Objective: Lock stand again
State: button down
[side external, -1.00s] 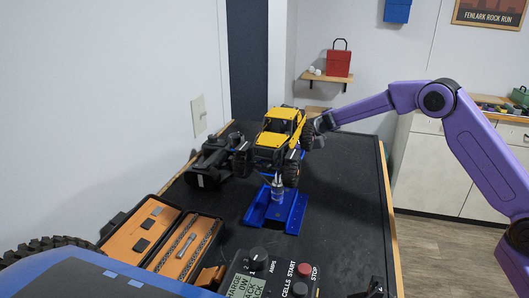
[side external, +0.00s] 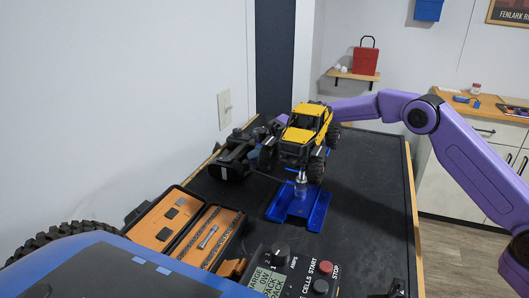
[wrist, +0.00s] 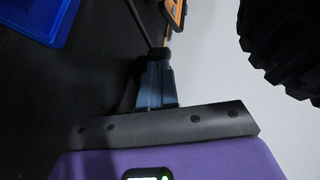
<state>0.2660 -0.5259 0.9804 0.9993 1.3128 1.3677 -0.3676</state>
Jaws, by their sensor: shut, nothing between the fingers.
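The blue stand (side external: 282,208) is on the black bench mat with a silver post (side external: 301,187). A yellow crawler truck (side external: 305,125) sits on top of the post. A thin dark lever (side external: 270,177) runs left from the post. In the wrist view the lever (wrist: 138,22) comes down to a dark knob (wrist: 159,54) right at my fingertips. My gripper (wrist: 159,65) is shut, with nothing held; whether it touches the knob is unclear. The stand's blue base also shows in the wrist view (wrist: 40,18).
A black device (side external: 235,158) lies left of the truck. An open orange case (side external: 205,235) and a charger (side external: 290,270) are at the front. A large black tyre (wrist: 285,45) fills the wrist view's upper right. The mat right of the stand is clear.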

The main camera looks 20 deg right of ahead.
jog(key=shift+s+a+n+g+h, duration=0.15)
jog(key=shift+a+n+g+h, duration=0.15)
jog(key=shift+a+n+g, duration=0.5)
jog(key=shift+s+n+g, duration=0.15)
jog(key=shift+n+g, duration=0.15)
jog(key=shift+g, duration=0.3)
jog(key=v, duration=0.7)
jog(key=shift+d+r, duration=0.15)
jog(key=shift+d, duration=0.25)
jog(key=shift+r, duration=0.1)
